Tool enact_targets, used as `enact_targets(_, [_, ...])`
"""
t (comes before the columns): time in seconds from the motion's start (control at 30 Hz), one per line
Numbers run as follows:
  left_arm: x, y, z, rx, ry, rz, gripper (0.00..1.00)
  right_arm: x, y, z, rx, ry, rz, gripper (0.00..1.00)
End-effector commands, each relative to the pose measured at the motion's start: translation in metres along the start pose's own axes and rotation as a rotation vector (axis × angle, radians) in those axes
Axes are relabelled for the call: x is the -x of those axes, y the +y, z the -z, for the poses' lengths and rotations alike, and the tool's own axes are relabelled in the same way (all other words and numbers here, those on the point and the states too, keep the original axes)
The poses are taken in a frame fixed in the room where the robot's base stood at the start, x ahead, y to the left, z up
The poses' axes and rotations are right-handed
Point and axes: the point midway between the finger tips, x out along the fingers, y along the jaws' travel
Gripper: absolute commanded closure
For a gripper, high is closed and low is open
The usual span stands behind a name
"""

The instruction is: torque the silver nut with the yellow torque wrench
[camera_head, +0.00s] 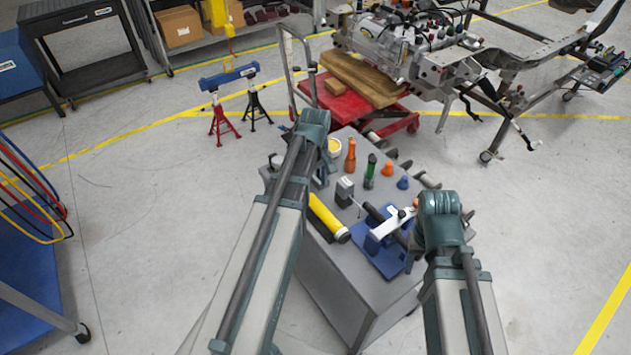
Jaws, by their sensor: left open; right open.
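A yellow cylinder with a dark end ring (329,218), possibly the yellow torque wrench, lies on the grey cart top, partly hidden by my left arm. A blue fixture (388,255) with a white bar and a dark rod across it sits on the cart, beside my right arm. I cannot make out a silver nut. My two arms reach up from the bottom of the view, left over the cart's left side and right over its right side. Both grippers are hidden behind my arm links.
The cart top (335,258) also holds an orange bottle (350,156), a green-and-black bottle (370,171) and small orange and blue pieces. A red lift table (345,103) and a metal chassis (400,50) stand behind. Jack stands (222,118) stand left.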

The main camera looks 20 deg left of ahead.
Motion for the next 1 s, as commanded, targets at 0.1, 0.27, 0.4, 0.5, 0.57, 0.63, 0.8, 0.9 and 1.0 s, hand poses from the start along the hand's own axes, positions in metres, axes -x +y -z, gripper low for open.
enact_targets(0.1, [-0.004,0.0,-0.001,-0.003,0.0,0.0,0.32,-0.004,0.0,0.0,0.0,0.0,0.0,0.5])
enact_targets(0.27, [-0.014,0.0,-0.001,-0.004,0.0,0.0,0.32,-0.014,-0.001,0.001,0.0,0.0,0.0,0.5])
enact_targets(0.4, [-0.029,0.0,-0.001,-0.005,0.0,0.0,0.32,-0.029,-0.003,0.002,0.0,0.0,0.0,0.5])
enact_targets(0.5, [-0.043,0.0,-0.001,-0.005,0.0,0.0,0.32,-0.043,-0.004,0.003,0.0,0.0,0.0,0.5])
enact_targets(0.57, [-0.052,0.0,-0.001,-0.005,0.0,0.0,0.32,-0.051,-0.005,0.003,0.0,0.0,0.0,0.5])
enact_targets(0.63, [-0.062,0.0,-0.001,-0.005,0.0,0.0,0.32,-0.062,-0.006,0.004,0.0,0.0,0.0,0.5])
enact_targets(0.8, [-0.086,0.0,-0.001,-0.006,0.0,0.0,0.32,-0.085,-0.008,0.005,0.0,0.0,0.0,0.5])
enact_targets(0.9, [-0.095,0.0,-0.001,-0.006,0.0,0.0,0.32,-0.095,-0.009,0.006,0.0,0.0,0.0,0.5])
enact_targets(1.0, [-0.1,0.0,-0.001,-0.006,0.0,0.0,0.32,-0.1,-0.009,0.006,0.0,0.0,0.0,0.5])
